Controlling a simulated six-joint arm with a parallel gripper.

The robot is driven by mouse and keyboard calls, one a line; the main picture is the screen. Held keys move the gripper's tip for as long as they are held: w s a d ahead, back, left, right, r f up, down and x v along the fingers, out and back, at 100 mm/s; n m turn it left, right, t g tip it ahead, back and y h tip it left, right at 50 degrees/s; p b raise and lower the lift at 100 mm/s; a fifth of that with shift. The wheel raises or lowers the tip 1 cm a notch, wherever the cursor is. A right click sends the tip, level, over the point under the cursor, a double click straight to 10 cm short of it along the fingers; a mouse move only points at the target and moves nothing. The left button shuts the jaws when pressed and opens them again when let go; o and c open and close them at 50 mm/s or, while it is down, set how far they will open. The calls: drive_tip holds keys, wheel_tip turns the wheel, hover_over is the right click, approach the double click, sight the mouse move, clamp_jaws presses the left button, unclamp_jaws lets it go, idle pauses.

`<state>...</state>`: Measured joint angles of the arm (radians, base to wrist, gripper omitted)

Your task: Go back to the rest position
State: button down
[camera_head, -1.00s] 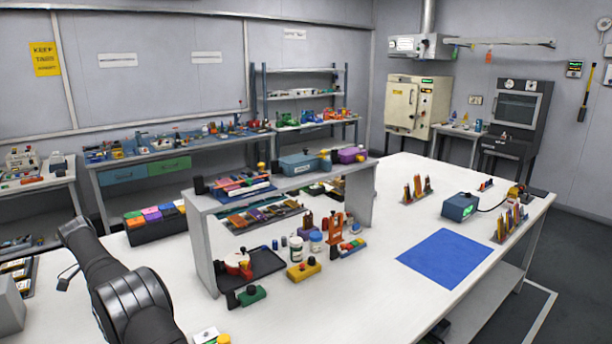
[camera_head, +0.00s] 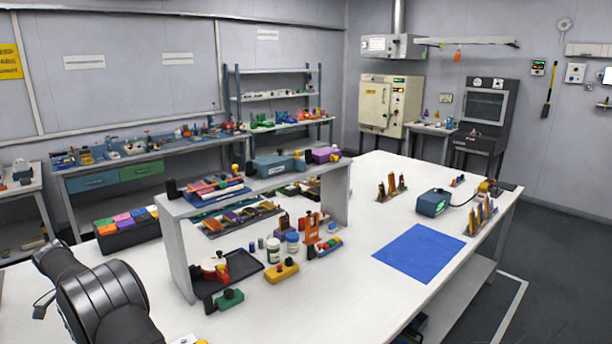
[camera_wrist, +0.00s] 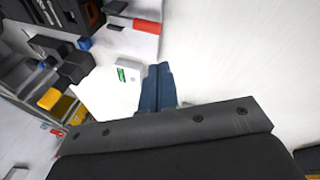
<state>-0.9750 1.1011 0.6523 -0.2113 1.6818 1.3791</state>
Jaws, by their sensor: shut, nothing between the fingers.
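My gripper (camera_wrist: 158,88) shows in the wrist view as two blue-grey fingers side by side, shut with nothing between them. It points over the white bench top. A small white box with a green display (camera_wrist: 128,76) lies just left of the fingertips, apart from them as far as I can see. In the head view my dark arm stands at the lower left, and the gripper itself is out of that picture.
The white bench (camera_head: 330,300) carries a grey raised shelf (camera_head: 178,240), a blue mat (camera_head: 418,253), a blue box with a cable (camera_head: 433,203), a yellow block (camera_head: 282,272) and a green block (camera_head: 229,300). The front of the bench is largely clear.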

drive_tip(key=shift+a, duration=0.1)
